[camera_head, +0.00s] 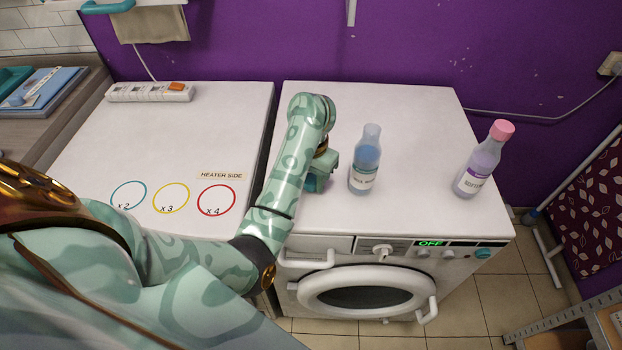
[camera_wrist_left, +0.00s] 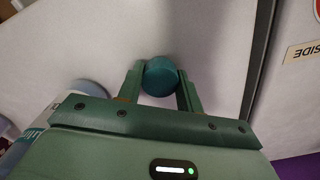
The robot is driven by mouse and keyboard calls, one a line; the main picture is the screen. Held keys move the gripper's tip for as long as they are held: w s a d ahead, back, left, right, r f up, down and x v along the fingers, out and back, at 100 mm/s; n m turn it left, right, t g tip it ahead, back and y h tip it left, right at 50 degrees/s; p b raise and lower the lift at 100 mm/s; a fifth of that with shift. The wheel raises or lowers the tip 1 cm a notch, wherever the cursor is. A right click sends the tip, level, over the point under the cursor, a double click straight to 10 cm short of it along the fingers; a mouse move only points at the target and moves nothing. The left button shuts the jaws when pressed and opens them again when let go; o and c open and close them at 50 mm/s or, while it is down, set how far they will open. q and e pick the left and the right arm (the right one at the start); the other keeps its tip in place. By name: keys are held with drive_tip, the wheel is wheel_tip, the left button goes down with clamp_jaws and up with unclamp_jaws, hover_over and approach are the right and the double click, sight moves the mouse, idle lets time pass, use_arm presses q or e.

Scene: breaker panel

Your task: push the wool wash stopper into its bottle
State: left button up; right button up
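The wool wash stopper is a round teal cap (camera_wrist_left: 160,76) between the fingertips of my left gripper (camera_wrist_left: 161,88) in the left wrist view. Both fingers appear to touch its sides. In the head view my left gripper (camera_head: 318,180) points down low over the washing machine top, and my arm hides the stopper there. The open, clear bottle (camera_head: 366,157) with blue liquid and a white label stands upright just right of the gripper. Its small label is hard to read. Part of it shows at the left edge of the wrist view (camera_wrist_left: 88,90). My right gripper is out of view.
A bottle with a pink cap (camera_head: 484,160) and purple liquid stands at the right of the washing machine top (camera_head: 420,115). A power strip (camera_head: 150,92) and coloured rings (camera_head: 171,198) are on the left appliance. The back of the washer top is clear.

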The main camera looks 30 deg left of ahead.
sight(311, 179)
use_arm(q)
drive_tip(key=shift+r+p, duration=1.7)
drive_tip(key=shift+r, duration=0.45)
drive_tip(key=shift+f+b, duration=0.45)
drive_tip(key=shift+f, duration=0.15)
wheel_tip(311, 179, down, 4)
drive_tip(key=b, duration=0.3)
drive_tip(key=shift+f, duration=0.1)
wheel_tip(311, 179, up, 6)
drive_tip(key=p, duration=0.4)
drive_tip(key=shift+f, duration=0.15)
drive_tip(key=shift+c, duration=0.4)
drive_tip(key=shift+s+r+p, duration=0.1)
drive_tip(key=shift+r+p, duration=0.15)
drive_tip(key=shift+p, duration=0.15)
drive_tip(key=shift+f, duration=0.15)
